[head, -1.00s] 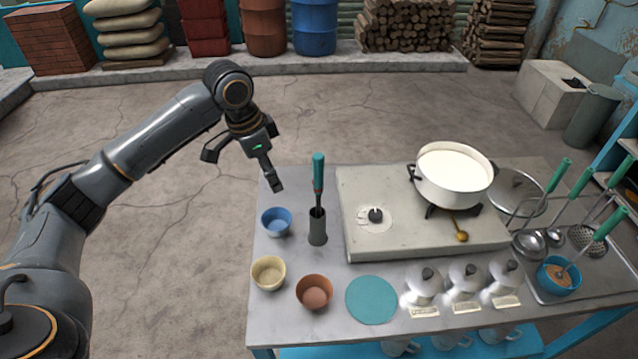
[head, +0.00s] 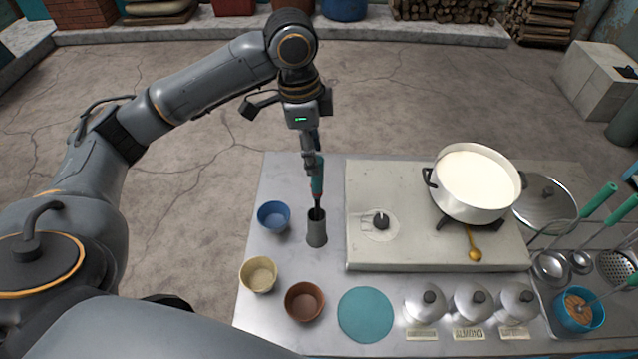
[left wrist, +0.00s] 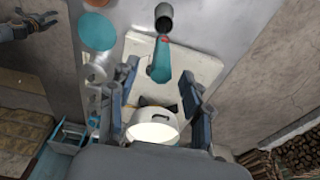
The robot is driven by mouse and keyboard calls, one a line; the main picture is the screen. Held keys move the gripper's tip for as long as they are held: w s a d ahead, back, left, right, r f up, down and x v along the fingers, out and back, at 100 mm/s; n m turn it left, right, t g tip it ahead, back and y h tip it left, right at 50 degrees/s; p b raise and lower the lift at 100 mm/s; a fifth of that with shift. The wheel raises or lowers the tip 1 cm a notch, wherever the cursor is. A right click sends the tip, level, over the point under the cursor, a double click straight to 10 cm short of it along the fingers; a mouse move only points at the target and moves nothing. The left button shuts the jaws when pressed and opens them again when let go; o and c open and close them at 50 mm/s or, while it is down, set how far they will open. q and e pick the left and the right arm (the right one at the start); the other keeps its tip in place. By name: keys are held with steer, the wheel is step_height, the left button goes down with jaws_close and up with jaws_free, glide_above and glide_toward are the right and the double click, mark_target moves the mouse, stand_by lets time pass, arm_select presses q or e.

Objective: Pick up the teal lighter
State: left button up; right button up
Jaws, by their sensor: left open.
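The teal lighter (head: 317,178) stands upright in a dark grey cylindrical holder (head: 317,230) on the metal table, its dark stem going down into the holder. My left gripper (head: 314,164) is open and pointing down at the lighter's teal handle, partly covering its top. In the left wrist view the teal handle (left wrist: 160,62) lies between the two spread fingers (left wrist: 160,73), with visible gaps on both sides. The holder (left wrist: 164,17) is beyond it. What looks like my right gripper (left wrist: 28,26) shows small at the upper left of that view; its jaw state is unclear.
A blue bowl (head: 274,216) stands close left of the holder. Cream (head: 258,273) and brown (head: 305,301) bowls and a teal disc (head: 365,314) lie nearer. The stove (head: 365,257) with a white pot (head: 475,206) of milk is to the right.

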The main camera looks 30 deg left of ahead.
mark_target(319, 183)
arm_select(q)
step_height(319, 183, down, 3)
steer(key=shift+w+d+f, duration=0.1)
steer(key=shift+d, duration=0.05)
step_height(319, 183, down, 3)
steer(key=shift+w+d+p, duration=0.15)
steer(key=shift+p, duration=0.55)
step_height(319, 183, down, 3)
steer(key=shift+w+d+f+p, duration=0.1)
steer(key=shift+d+f+p, duration=0.05)
steer(key=shift+p, duration=0.3)
steer(key=shift+f, duration=0.15)
jaws_close()
arm_select(e)
steer(key=shift+w+a+r, duration=0.1)
steer(key=shift+w+r, duration=0.15)
steer(key=shift+r, duration=0.4)
steer(key=shift+w+a+r, duration=0.1)
steer(key=shift+w+r, duration=0.1)
steer(key=shift+r, duration=0.4)
